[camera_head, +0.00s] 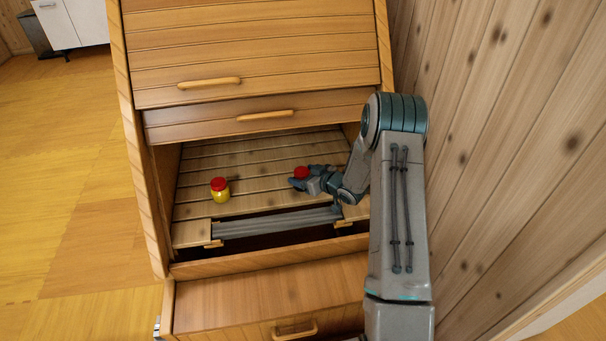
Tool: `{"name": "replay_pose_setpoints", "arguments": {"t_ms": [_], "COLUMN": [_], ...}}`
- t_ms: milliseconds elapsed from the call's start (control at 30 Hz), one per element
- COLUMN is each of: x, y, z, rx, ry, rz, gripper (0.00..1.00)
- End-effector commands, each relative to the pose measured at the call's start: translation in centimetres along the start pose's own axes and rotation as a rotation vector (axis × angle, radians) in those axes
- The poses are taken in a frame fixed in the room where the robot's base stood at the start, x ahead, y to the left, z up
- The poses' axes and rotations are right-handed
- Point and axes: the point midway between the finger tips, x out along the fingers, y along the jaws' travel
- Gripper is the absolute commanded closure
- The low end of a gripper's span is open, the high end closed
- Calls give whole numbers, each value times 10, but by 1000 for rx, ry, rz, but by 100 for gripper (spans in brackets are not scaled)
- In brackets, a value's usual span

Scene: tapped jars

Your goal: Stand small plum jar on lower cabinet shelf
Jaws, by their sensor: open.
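A cabinet (158,215) with slatted wood stands in front of me, and its lower shelf (252,158) shows through an opening. A small jar with a red lid (301,172) is at my gripper (299,182), right of the shelf's middle. Its body is mostly hidden by my gripper, so I cannot tell its colour or whether its base touches the shelf. My gripper is open, with its fingers close to this jar, pointing left. A yellow jar with a red lid (220,190) stands upright on the shelf to the left. I see no jar that is clearly plum.
A grey bar assembly (275,223) lies along the shelf's front edge. Slatted fronts with handles (209,83) hang above the opening. A drawer front with a handle (295,330) juts out below. A knotty wood wall (500,130) is close on the right. The shelf between the jars is clear.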

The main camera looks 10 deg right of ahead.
Motion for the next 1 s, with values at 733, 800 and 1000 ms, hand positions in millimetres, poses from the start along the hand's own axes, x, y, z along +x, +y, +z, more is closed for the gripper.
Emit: {"name": "replay_pose_setpoints", "arguments": {"t_ms": [733,800,1000], "x": [-31,-34,-42], "y": [0,0,0], "z": [-1,0,-1], "rx": [0,0,1], "ry": [-1,-1,0], "rz": [0,0,1], "gripper": [29,29,29]}}
